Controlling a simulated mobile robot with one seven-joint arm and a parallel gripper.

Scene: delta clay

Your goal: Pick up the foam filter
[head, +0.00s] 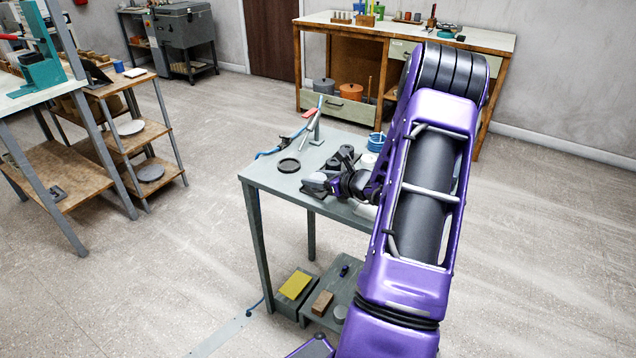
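I cannot make out for sure which thing is the foam filter. Dark grey pieces (344,157) sit on the small grey-green table (265,178), right beside my gripper. My gripper (318,184) is low over the tabletop, toward its front edge, and reaches in from the right. Its fingers are small and dark and merge with the dark shapes around them, so I cannot tell whether they are open or hold anything. My purple arm hides the right part of the table.
On the table are a black ring (288,165), a red-and-grey tool (314,122), a blue hose (268,153) and a blue coil (376,141). Below are a yellow slab (295,284) and a brown block (322,303). A wooden workbench (400,31) stands behind.

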